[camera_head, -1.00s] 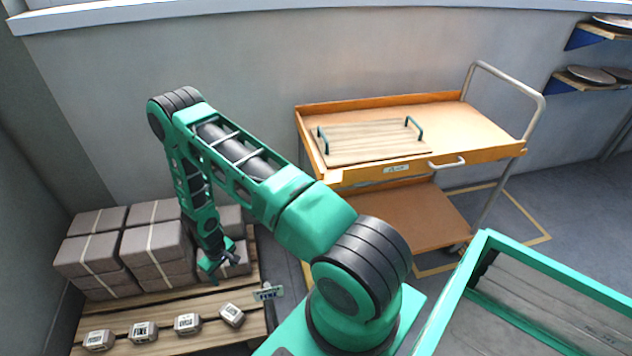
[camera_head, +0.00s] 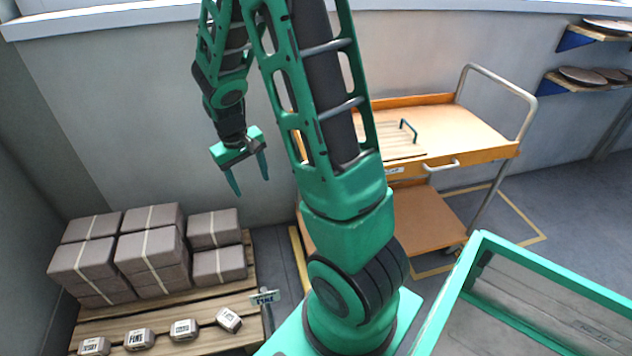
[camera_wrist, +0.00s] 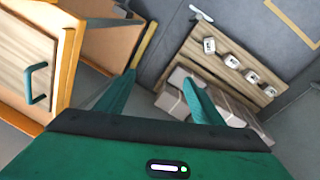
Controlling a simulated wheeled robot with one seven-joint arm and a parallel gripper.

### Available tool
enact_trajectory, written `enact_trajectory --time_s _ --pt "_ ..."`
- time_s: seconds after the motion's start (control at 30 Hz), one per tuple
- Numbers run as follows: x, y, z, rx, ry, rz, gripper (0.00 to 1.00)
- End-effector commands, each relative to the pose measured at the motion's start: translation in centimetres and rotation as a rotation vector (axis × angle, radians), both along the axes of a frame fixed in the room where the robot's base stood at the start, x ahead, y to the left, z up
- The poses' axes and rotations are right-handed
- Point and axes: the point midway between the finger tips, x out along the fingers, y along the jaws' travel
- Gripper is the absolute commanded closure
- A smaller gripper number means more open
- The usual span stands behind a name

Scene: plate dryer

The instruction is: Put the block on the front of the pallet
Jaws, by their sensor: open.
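The wooden pallet (camera_head: 190,344) is at the lower left in the head view. Several small grey labelled blocks stand in a row along its front; the rightmost block (camera_head: 229,319) sits turned at an angle. The leftmost block (camera_head: 93,345) is close to the picture's bottom edge. The pallet (camera_wrist: 189,49) and its row of blocks also show at the upper right in the wrist view. My gripper (camera_head: 250,184) is open and empty, high above the back right part of the pallet, fingers pointing down. No block is between the fingers in the wrist view.
Strapped grey bundles (camera_head: 150,250) are stacked on the pallet's back. An orange trolley (camera_head: 425,168) with a handled wooden board is right of my arm. A green-framed bin (camera_head: 470,270) is at lower right.

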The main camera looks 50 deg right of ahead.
Motion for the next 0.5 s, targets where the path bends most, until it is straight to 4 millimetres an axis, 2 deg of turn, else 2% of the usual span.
enact_trajectory --time_s 0.03,0.2,0.5 --pt "-1.4 -0.3 1.9 0.003 -0.006 -0.022 0.38" --pt "-6.6 -0.9 6.5 0.023 -0.005 -0.097 0.38" --pt "-16.5 -0.2 12.1 0.082 -0.003 -0.219 0.38"
